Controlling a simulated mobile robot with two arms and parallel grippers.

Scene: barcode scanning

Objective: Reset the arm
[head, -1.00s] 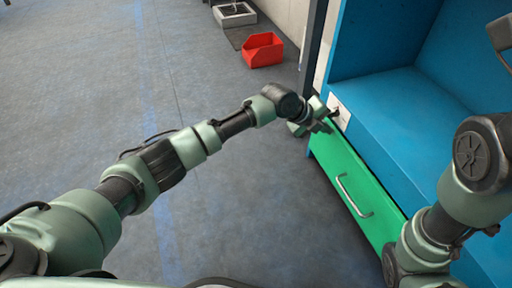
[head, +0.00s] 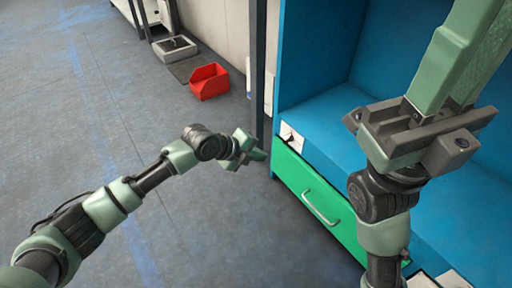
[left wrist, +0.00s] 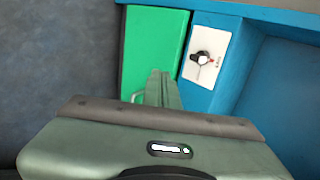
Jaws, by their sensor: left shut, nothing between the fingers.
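My left arm reaches in from the left in the head view. Its gripper (head: 258,153) hangs in front of the blue cabinet (head: 318,107), left of the green drawer (head: 317,200). In the left wrist view the fingers (left wrist: 160,82) lie together with nothing between them, overlapping the drawer front (left wrist: 155,45). The drawer looks closed. My right gripper (head: 462,60) is raised close to the camera at the right, in front of the cabinet. Its fingertips run out of the picture, so its opening is unclear.
A white panel with a dark knob (left wrist: 202,58) sits beside the drawer. The drawer has a metal handle (head: 320,207). A red bin (head: 209,81) and a grey tray (head: 175,48) stand on the floor farther back. The floor (head: 110,110) at left is clear.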

